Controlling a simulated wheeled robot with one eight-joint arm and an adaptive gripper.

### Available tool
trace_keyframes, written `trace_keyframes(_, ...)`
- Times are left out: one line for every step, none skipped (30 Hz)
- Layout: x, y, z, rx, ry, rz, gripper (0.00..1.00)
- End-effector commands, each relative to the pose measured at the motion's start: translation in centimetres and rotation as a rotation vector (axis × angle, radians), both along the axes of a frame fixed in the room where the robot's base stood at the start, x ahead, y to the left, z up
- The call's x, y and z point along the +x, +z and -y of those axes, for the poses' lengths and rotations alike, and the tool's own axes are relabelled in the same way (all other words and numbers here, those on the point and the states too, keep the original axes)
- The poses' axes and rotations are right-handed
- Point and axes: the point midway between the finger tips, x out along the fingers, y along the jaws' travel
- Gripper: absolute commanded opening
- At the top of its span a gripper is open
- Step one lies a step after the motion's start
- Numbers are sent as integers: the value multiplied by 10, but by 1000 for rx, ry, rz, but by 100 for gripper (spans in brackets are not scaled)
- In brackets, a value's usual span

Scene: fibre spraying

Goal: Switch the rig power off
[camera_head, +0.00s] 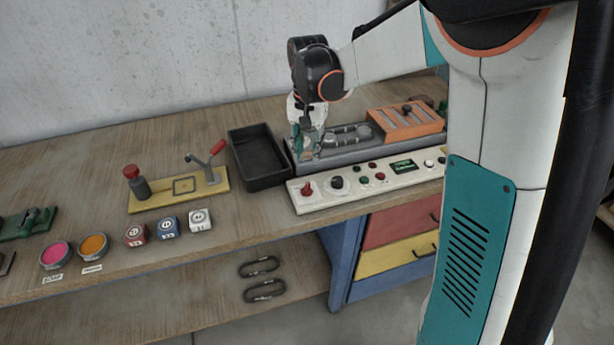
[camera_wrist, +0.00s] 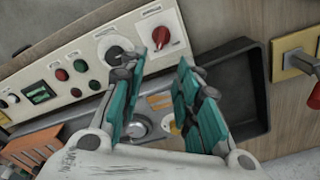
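The white control panel (camera_head: 322,203) lies along the front of the grey rig (camera_head: 330,157). A red rotary knob (camera_head: 306,188) is at its left end, with a black knob (camera_head: 337,182) to its right. In the wrist view the red knob (camera_wrist: 168,38) sits on a white plate just beyond my fingertips, apart from them. Its exact setting is hard to read. My gripper (camera_wrist: 161,76) has its two teal fingers spread with nothing between them. In the head view my gripper (camera_head: 305,143) hangs over the left end of the rig, behind the panel.
A black tray (camera_head: 238,153) stands left of the rig. A yellow-based fixture (camera_head: 163,198) with red-tipped levers is further left. Several labelled blocks and two colour pots (camera_head: 93,247) line the table front. Red and green buttons (camera_head: 364,180) and a small display (camera_head: 404,167) are on the panel.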

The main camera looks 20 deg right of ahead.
Motion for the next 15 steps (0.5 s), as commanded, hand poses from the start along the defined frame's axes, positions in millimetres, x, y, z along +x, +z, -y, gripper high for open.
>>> trace_keyframes(0,-12,0,0,0,0,30)
trace_keyframes(0,-18,0,0,0,0,30)
trace_keyframes(0,-26,0,-1,1,1,30)
trace_keyframes(0,-33,0,-1,1,1,30)
trace_keyframes(0,-38,0,-1,1,1,30)
trace_keyframes(0,-47,0,-1,1,1,30)
trace_keyframes(0,-52,0,0,1,1,30)
trace_keyframes(0,-58,0,0,1,1,30)
trace_keyframes(0,-66,0,0,1,1,30)
trace_keyframes(0,-72,0,0,1,1,30)
trace_keyframes(0,-77,0,0,1,1,30)
trace_keyframes(0,-84,0,0,1,1,30)
trace_keyframes(0,-89,0,0,1,1,30)
trace_keyframes(0,-93,0,0,1,1,30)
trace_keyframes(0,-98,0,0,1,1,30)
